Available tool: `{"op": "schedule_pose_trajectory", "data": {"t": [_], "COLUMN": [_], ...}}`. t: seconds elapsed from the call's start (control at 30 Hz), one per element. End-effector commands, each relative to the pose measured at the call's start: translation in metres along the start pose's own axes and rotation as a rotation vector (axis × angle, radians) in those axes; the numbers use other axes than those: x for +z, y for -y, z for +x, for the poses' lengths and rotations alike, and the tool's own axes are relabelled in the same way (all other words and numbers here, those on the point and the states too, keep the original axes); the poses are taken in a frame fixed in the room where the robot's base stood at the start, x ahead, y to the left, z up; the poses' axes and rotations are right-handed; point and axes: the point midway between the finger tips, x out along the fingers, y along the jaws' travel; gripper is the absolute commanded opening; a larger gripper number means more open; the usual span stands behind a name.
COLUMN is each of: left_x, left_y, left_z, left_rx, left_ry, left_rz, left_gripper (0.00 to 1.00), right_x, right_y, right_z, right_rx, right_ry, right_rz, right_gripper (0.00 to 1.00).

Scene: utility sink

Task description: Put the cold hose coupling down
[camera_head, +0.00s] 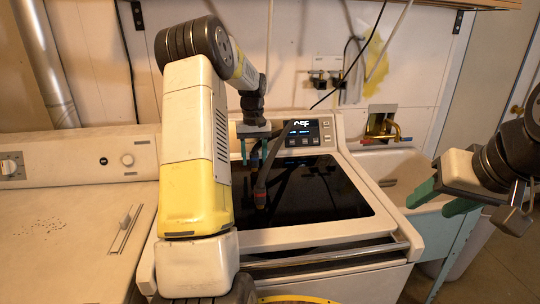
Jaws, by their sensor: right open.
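A dark hose (273,160) slants down to a coupling (260,192) with a reddish part, low over the black glass top of the washer (325,190). I cannot tell whether the coupling touches the glass. My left gripper (255,158) points down above the coupling. Its teal fingers show apart, with the hose at the right finger; whether they grip it is unclear. My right gripper (440,200) is open and empty at the right, in front of the utility sink (400,166).
Wall hose valves (327,80) are behind the washer. A second white appliance (60,225) stands at the left. A metal bar (325,256) runs along the washer's front.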

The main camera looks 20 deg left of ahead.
Motion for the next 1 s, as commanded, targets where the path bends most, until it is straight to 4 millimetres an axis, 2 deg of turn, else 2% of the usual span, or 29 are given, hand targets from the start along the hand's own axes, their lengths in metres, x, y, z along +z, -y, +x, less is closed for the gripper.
{"op": "schedule_pose_trajectory", "data": {"t": [0.27,0.37,0.7,0.8,1.0], "left_x": [0.000,-0.001,-0.001,-0.001,0.003], "left_y": [0.000,0.000,0.000,0.000,-0.001], "left_z": [-0.005,-0.019,-0.090,-0.105,-0.124], "left_rx": [0.000,0.000,0.001,0.001,0.003], "left_ry": [-0.002,-0.004,-0.004,-0.003,-0.006], "left_rz": [0.000,-0.001,0.000,-0.001,0.006], "left_gripper": [0.50,0.50,0.50,0.50,0.50], "right_x": [0.000,0.000,0.000,0.000,0.000], "right_y": [0.000,0.000,0.000,0.000,0.000], "right_z": [0.000,0.000,0.000,0.000,0.000], "right_rx": [0.000,0.000,0.000,0.000,0.000], "right_ry": [0.000,0.000,0.000,0.000,0.000], "right_rz": [0.000,0.000,0.000,0.000,0.000], "right_gripper": [0.50,0.50,0.50,0.50,0.50]}}
